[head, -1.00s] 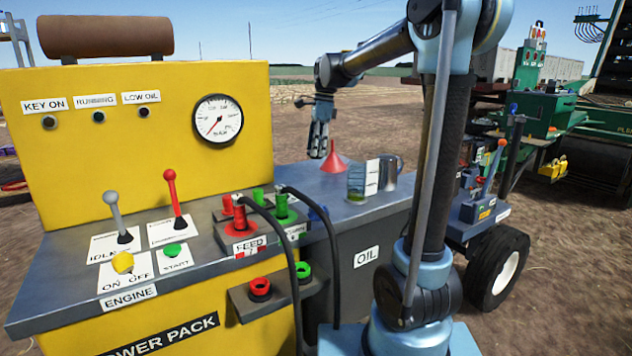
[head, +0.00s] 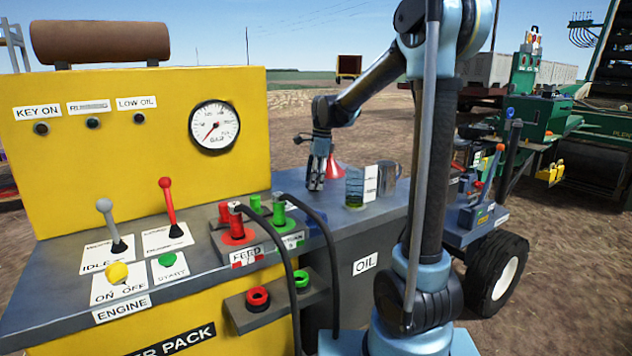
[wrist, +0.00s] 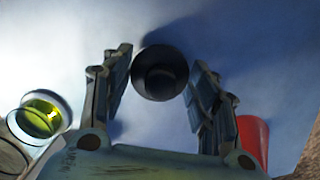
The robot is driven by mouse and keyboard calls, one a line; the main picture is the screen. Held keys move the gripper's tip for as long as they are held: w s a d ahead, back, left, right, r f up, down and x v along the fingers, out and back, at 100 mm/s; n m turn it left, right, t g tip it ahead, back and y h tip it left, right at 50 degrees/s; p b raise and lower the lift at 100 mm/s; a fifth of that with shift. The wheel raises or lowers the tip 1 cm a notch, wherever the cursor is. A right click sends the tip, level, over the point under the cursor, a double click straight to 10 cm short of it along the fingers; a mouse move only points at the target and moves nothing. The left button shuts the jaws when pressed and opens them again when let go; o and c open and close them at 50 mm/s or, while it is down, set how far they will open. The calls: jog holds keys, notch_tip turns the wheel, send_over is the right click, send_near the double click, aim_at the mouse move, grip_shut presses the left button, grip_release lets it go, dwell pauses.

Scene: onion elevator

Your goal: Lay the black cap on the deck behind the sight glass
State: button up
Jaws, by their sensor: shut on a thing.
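My gripper (head: 316,186) is low over the grey deck (head: 384,208), left of the sight glass, pointing down. In the wrist view my gripper (wrist: 160,85) is shut on the round black cap (wrist: 160,73), which sits between the fingertips. The cap cannot be made out in the head view. Whether it touches the deck, I cannot tell. The sight glass (head: 355,189), a clear cylinder with yellow-green oil, stands on the deck; it also shows at the left of the wrist view (wrist: 42,116), apart from my gripper.
A red funnel (head: 336,168) stands close behind my gripper, and right of it in the wrist view (wrist: 252,137). A metal mug (head: 389,176) and white gauge card (head: 370,183) stand right of the sight glass. Red and green hose couplings (head: 237,222) are in front.

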jog(key=o, duration=1.1)
jog(key=shift+f, duration=0.1)
jog(key=shift+c, duration=0.2)
notch_tip(320, 180, up, 12)
jog(key=d, duration=0.1)
jog(key=shift+w+d, duration=0.2)
jog(key=shift+d, duration=0.2)
